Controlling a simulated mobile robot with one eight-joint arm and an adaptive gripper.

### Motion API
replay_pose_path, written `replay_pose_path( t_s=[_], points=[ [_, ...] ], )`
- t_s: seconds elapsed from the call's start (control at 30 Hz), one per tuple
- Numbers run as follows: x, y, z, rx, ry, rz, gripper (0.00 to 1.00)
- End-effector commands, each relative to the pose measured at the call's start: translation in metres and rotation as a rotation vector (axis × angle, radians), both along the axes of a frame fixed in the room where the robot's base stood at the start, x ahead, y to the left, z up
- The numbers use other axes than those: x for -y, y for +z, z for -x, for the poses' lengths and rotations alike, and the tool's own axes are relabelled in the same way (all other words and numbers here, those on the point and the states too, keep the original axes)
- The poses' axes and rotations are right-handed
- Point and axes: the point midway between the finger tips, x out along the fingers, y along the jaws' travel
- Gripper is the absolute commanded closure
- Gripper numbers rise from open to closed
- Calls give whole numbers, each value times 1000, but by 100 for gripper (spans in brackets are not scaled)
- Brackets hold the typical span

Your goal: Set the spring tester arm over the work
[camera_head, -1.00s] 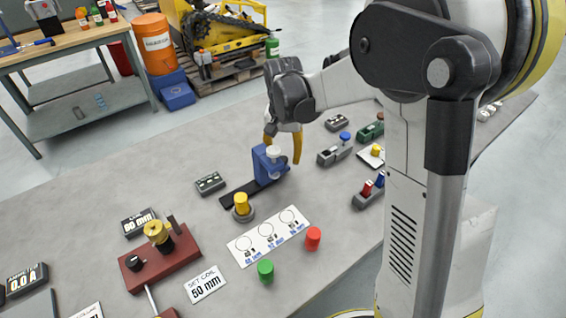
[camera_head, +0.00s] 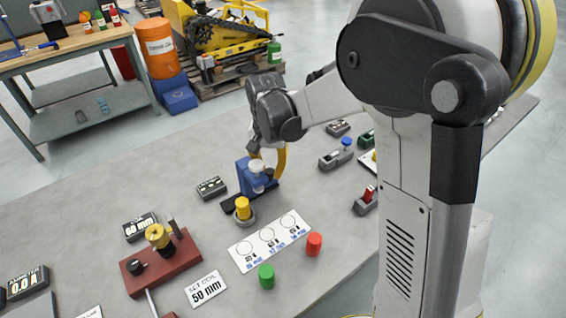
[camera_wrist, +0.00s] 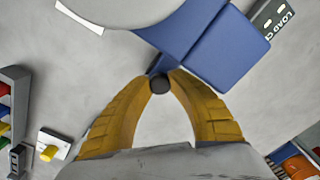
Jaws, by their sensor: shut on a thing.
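The blue spring tester arm (camera_head: 244,178) stands upright on a black base strip (camera_head: 232,203) in the head view. A pale round part (camera_head: 257,168) is on its near side. Its blue body (camera_wrist: 225,52) fills the upper middle of the wrist view. My gripper (camera_head: 267,170) has yellow fingers, which meet on a dark round knob (camera_wrist: 160,85) beside the blue body. A yellow cylinder (camera_head: 242,206), seemingly the work, sits in a grey round seat at the strip's near end. The blue arm is close behind it. I cannot tell whether it overhangs the cylinder.
A small grey display box (camera_head: 211,188) lies left of the arm. A white card with circles (camera_head: 268,246), a green cylinder (camera_head: 266,276) and a red cylinder (camera_head: 314,244) are nearer. A red fixture (camera_head: 160,268) stands left. Grey holders (camera_head: 336,160) are to the right.

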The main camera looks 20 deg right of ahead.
Motion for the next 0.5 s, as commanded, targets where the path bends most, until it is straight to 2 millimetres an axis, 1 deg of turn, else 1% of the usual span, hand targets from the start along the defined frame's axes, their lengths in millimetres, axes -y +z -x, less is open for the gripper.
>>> replay_pose_path(
  t_s=[0.03, 0.1, 0.2, 0.3, 0.5],
  points=[
    [-14, 1, 5, 0, 6, 0, 100],
    [-29, 1, 9, 0, 5, 0, 100],
    [-44, 1, 14, 1, 3, 0, 100],
    [-50, 0, 16, 1, 0, 0, 100],
    [-52, 0, 17, 0, 0, -2, 100]
  ],
)
